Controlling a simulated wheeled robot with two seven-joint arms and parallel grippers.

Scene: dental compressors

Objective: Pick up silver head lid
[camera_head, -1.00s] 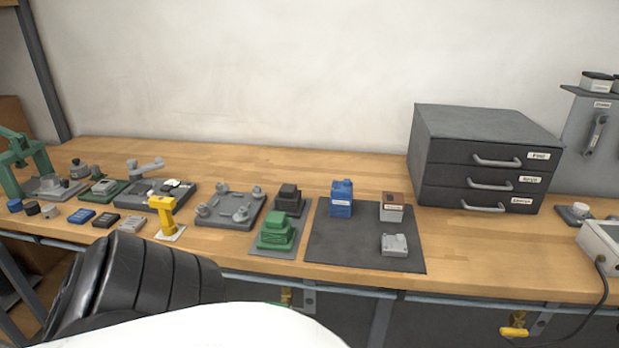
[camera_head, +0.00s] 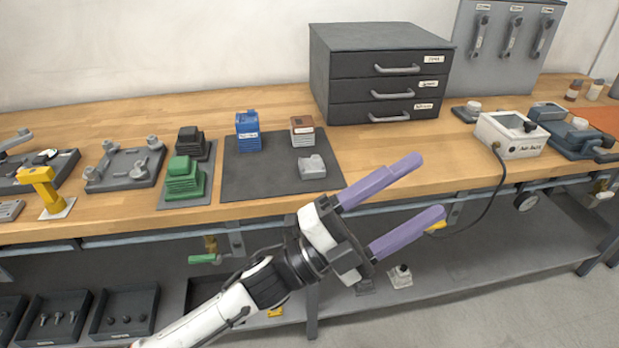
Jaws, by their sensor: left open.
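A small silver block-like part (camera_head: 312,166), which looks like the silver head lid, lies on the dark grey mat (camera_head: 245,180) near its front right corner. My left gripper (camera_head: 431,186) has two long purple fingers. It is open and empty, with its fingers pointing up and to the right. It is in front of the bench's front edge, to the right of the silver part and apart from it. My right gripper is not in view.
A dark drawer cabinet (camera_head: 375,75) stands behind; a white box (camera_head: 511,135) with a cable is at right.

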